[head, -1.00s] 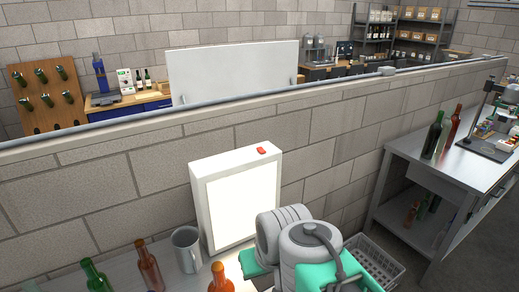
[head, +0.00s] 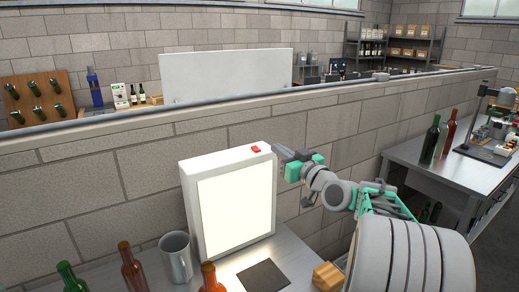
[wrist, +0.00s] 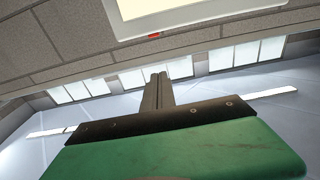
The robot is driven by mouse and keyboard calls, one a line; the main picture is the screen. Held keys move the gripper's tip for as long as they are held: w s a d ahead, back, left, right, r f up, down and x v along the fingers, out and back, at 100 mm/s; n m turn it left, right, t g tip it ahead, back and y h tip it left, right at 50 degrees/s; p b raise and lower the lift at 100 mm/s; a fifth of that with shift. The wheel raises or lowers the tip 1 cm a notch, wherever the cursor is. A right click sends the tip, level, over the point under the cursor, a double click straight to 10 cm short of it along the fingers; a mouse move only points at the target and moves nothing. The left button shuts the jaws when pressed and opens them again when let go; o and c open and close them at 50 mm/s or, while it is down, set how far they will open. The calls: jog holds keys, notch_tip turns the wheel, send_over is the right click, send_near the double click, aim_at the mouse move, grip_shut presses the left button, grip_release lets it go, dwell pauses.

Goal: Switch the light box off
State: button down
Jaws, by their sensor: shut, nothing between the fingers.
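The light box (head: 236,210) is a white upright case on the bench against the block wall, and its front panel glows bright. A red switch (head: 255,150) sits on its top near the right end. My gripper (head: 279,152) is shut and empty, at about the height of the box's top, just right of the switch. I cannot tell whether it touches the box. In the wrist view the shut fingers (wrist: 158,88) point toward the box, with the red switch (wrist: 154,36) beyond their tips and the lit panel above it.
The low block wall (head: 130,175) runs behind.

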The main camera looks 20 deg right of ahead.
jog(key=r+p, duration=0.1)
jog(key=p, duration=0.3)
send_over(259, 153)
jog(key=s, duration=0.1)
jog(key=shift+s, duration=0.15)
jog(key=f, duration=0.2)
jog(key=w+f+p, duration=0.1)
jog(key=f, duration=0.1)
jog(key=shift+w+f, duration=0.1)
jog(key=shift+w, duration=0.05)
